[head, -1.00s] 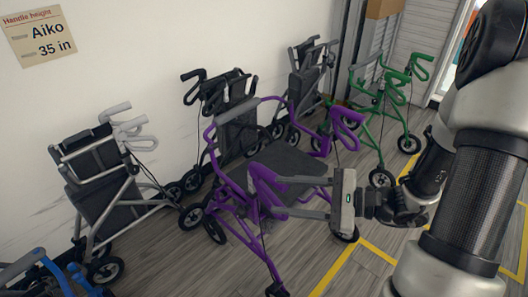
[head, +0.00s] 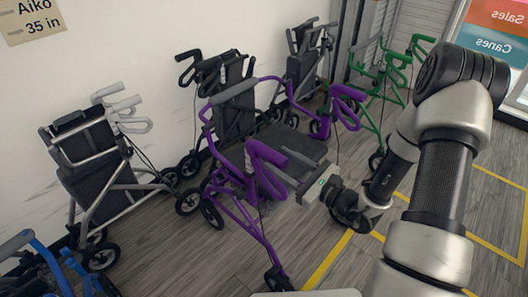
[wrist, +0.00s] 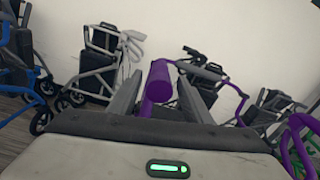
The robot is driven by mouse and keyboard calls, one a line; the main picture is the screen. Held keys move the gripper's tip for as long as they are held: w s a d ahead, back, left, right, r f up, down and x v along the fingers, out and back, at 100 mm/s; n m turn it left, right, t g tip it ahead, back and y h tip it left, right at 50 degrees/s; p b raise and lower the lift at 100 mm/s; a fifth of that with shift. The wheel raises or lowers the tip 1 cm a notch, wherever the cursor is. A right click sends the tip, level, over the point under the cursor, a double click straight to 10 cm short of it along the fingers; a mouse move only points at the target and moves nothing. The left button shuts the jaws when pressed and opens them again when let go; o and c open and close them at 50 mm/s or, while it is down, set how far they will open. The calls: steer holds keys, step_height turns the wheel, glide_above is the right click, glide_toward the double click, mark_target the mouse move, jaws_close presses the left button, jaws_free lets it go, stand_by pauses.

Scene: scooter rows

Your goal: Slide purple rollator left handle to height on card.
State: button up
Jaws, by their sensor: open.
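The purple rollator (head: 235,196) stands on the floor, facing partly away, with one handle near me (head: 266,168) and another farther off (head: 346,107). My gripper (head: 276,166) is open at the nearer purple handle. In the wrist view, that handle (wrist: 158,82) lies between the two spread grey fingers (wrist: 160,95), with a gap visible on each side. I cannot tell whether a finger touches it. The card (head: 32,18) on the wall reads "Aiko" and "35 in"; its top is cut off.
A grey-silver rollator (head: 100,170) stands at left, a blue one (head: 40,265) at lower left. Black (head: 228,105) and dark grey (head: 303,65) rollators stand behind, a green one (head: 385,75) at back right. Yellow lines (head: 330,258) mark open floor at right.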

mark_target(264, 150)
steer(key=x, duration=0.7)
steer(key=shift+b, duration=0.3)
jaws_close()
